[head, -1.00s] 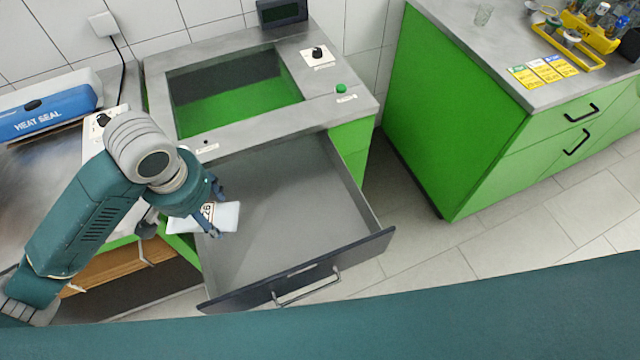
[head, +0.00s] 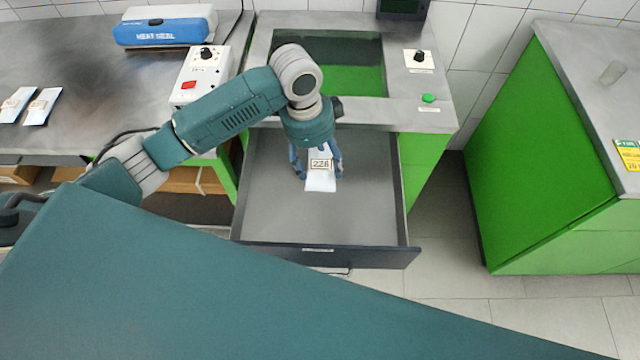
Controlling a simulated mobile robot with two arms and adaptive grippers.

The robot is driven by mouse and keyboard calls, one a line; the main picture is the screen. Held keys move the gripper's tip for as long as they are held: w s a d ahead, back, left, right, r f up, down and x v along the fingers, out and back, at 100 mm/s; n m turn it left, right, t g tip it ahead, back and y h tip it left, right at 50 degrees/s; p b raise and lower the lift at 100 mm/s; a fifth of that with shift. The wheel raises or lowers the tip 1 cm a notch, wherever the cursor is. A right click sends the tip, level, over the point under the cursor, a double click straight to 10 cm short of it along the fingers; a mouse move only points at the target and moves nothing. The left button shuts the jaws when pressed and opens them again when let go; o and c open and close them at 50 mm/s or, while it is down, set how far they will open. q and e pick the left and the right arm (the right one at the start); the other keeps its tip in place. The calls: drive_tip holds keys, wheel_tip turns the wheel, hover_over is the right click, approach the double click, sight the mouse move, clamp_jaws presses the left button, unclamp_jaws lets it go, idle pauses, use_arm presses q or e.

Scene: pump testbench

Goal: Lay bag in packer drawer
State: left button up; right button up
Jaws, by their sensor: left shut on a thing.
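The packer drawer (head: 275,215) is pulled out from the green cabinet and its grey floor is bare. My left gripper (head: 318,172) points down over the back half of the drawer. It is shut on a small white bag (head: 320,184) with a label reading 226. The bag hangs between the fingers within the drawer's outline; its height above the floor is hard to tell. The upper end of the bag is hidden by the gripper. My right gripper is not in view.
A control box (head: 201,75) with a red button and a blue heat sealer (head: 165,28) stand on the left bench. Two more white bags (head: 41,106) lie there. A green cabinet (head: 550,150) stands right, across a gap of tiled floor.

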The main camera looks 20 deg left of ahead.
use_arm(q)
wheel_tip(320, 180, down, 13)
drive_tip(key=shift+r+p, duration=0.2)
drive_tip(key=shift+p, duration=0.3)
drive_tip(key=o, duration=0.9)
drive_tip(key=shift+f, duration=0.1)
drive_tip(key=o, duration=0.4)
drive_tip(key=r, duration=0.4)
drive_tip(key=a+r, duration=0.1)
drive_tip(key=r, duration=0.3)
drive_tip(key=r+b, duration=0.1)
drive_tip(key=r, duration=0.3)
drive_tip(key=shift+s+a, duration=0.3)
drive_tip(key=shift+a, duration=0.05)
